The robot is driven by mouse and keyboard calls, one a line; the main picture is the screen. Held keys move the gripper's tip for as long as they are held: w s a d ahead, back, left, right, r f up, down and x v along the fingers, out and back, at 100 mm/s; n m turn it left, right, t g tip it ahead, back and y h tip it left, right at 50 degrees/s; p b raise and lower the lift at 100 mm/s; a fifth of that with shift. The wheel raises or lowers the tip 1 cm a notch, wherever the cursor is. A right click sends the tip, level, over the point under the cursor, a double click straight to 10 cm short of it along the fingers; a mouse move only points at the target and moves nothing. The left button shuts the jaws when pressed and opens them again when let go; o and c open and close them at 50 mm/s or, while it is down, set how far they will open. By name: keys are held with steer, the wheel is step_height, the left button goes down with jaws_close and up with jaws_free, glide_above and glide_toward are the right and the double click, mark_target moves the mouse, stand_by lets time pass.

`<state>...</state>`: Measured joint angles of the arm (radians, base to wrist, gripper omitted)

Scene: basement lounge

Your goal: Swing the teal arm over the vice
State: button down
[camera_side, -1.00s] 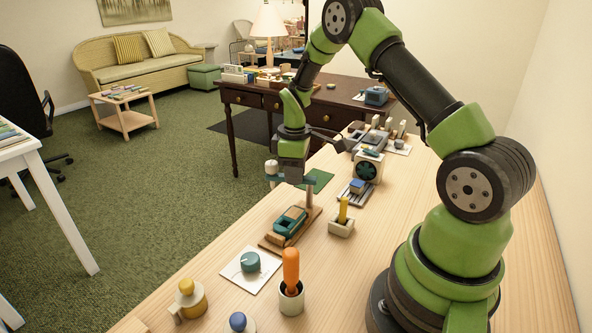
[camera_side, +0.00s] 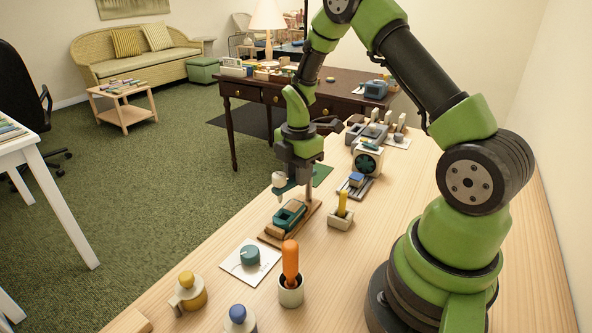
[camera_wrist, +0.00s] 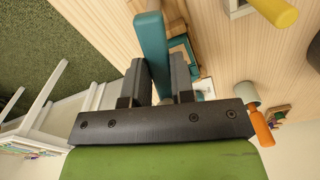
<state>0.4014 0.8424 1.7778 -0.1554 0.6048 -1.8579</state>
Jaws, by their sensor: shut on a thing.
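The teal arm (camera_side: 288,187) reaches out from an upright post on a wooden board, with a pale knob (camera_side: 279,180) at its free end. In the wrist view the teal arm (camera_wrist: 152,40) runs between the two fingers. My gripper (camera_side: 302,172) is shut on it, and its fingers also show in the wrist view (camera_wrist: 155,78). The teal vice (camera_side: 289,215) stands on the same board, lower and nearer the side camera. The free end is above and just left of the vice in the side view. The vice shows partly behind a finger in the wrist view (camera_wrist: 181,48).
A white block with a yellow handle (camera_side: 342,205) stands right of the board. A teal dial on a white card (camera_side: 250,256) and an orange-handled tool in a cup (camera_side: 291,270) are nearer the side camera. The table's left edge is close to the board.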

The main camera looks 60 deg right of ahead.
steer(key=shift+s+n, duration=0.25)
steer(key=shift+n, duration=0.45)
steer(key=shift+s+n, duration=0.2)
steer(key=shift+n, duration=0.5)
steer(key=c, duration=1)
jaws_free()
steer(key=shift+o, duration=0.2)
step_height(320, 180, up, 10)
steer(key=shift+a, duration=0.1)
